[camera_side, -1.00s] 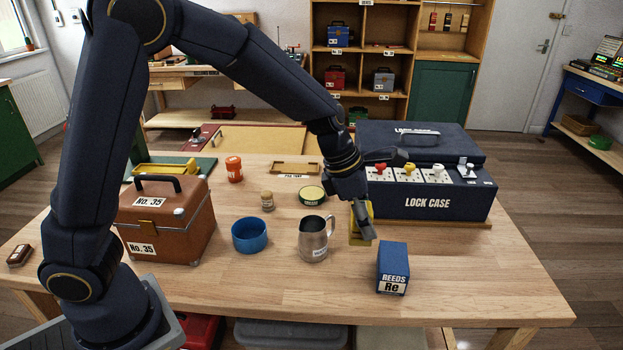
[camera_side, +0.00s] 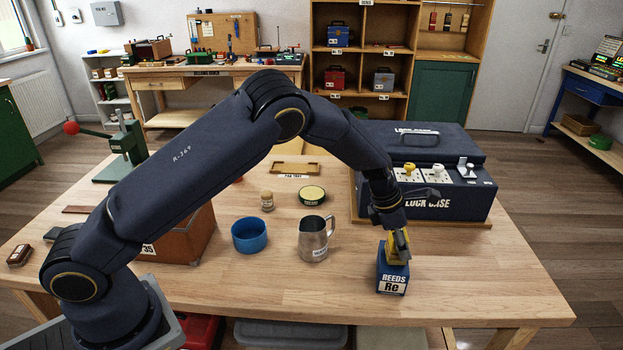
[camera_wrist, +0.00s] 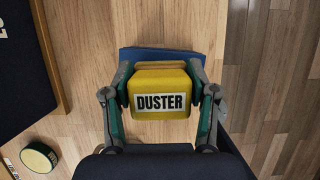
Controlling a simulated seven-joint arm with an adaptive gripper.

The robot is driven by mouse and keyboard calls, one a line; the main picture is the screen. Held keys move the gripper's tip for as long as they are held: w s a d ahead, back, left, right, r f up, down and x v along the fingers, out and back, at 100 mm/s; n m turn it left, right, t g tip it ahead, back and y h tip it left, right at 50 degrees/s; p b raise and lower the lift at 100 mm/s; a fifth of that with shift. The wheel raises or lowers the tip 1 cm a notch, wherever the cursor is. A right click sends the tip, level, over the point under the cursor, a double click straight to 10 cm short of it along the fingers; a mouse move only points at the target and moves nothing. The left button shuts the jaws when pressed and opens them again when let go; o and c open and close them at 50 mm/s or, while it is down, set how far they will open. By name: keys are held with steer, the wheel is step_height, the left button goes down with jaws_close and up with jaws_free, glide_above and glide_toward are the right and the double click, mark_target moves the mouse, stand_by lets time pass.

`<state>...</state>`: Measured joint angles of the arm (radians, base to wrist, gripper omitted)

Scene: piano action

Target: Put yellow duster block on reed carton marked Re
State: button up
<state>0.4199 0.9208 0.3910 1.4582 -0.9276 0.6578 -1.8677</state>
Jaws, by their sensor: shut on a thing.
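The yellow duster block (camera_side: 397,252) is between the fingers of my gripper (camera_side: 402,250), which is shut on it. In the wrist view the block (camera_wrist: 160,85) shows its DUSTER label between both fingers (camera_wrist: 163,95). The blue reed carton (camera_side: 392,280) marked Re stands upright near the table's front right. The block is right over the carton's top and looks at or very near it; I cannot tell if they touch. In the wrist view the carton's blue edge (camera_wrist: 160,53) shows beyond the block, mostly hidden by it.
A metal jug (camera_side: 313,240) and a blue bowl (camera_side: 249,235) stand left of the carton. The dark lock case (camera_side: 440,207) is behind it. A round green tin (camera_side: 312,195) and a brown case (camera_side: 190,235) are farther left. Table right of the carton is clear.

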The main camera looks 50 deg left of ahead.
steer(key=o, duration=1.2)
steer(key=shift+f, duration=0.1)
steer(key=s+a+r+m, duration=0.3)
steer(key=s+r, duration=0.3)
steer(key=r, duration=0.4)
steer(key=s+a+r+m, duration=0.4)
steer(key=s+r, duration=0.1)
steer(key=r, duration=0.5)
steer(key=s+a+r+m+y, duration=0.1)
steer(key=s+a+m, duration=0.1)
steer(key=s+m, duration=0.4)
steer(key=s+a+r+m+t+y, duration=0.1)
steer(key=s+a+r+m, duration=0.1)
steer(key=s+m, duration=0.5)
steer(key=s+a+r+m+t+y, duration=0.1)
steer(key=s+a+m, duration=0.2)
steer(key=s+m, duration=0.4)
steer(key=shift+s+a+r, duration=0.1)
steer(key=shift+s+a, duration=0.05)
steer(key=shift+s, duration=0.9)
steer(key=shift+s+a+r, duration=0.1)
steer(key=shift+s, duration=0.9)
